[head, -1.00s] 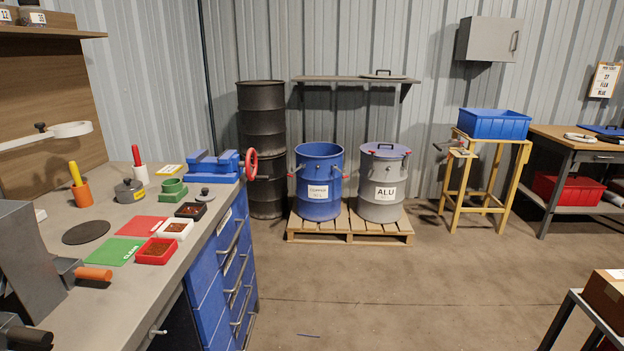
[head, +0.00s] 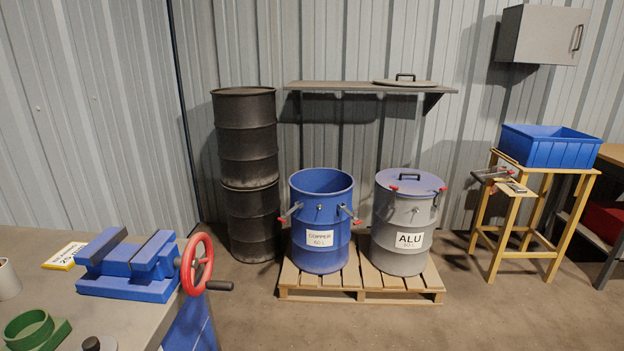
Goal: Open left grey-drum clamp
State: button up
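The grey drum (head: 399,252), labelled ALU, stands on the right part of a wooden pallet. Its lid (head: 420,182) is on, with a black handle on top. The left grey-drum clamp (head: 394,189) shows as a small red tip up at the lid's edge, and it looks closed. The right grey-drum clamp (head: 442,189) also has its red tip up at the rim. My gripper is not in view.
The open blue COPPER drum (head: 321,257) stands close left on the pallet (head: 362,295), its clamps sticking outward. A shelf (head: 345,88) holds a spare lid (head: 405,82). A bench with a blue vise (head: 130,265) is at left, a yellow stand (head: 527,255) at right. The floor in front is clear.

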aim_at(395, 189)
jog(key=i, duration=1.1)
jog(key=i+j+z, duration=0.15)
jog(key=i, duration=0.9)
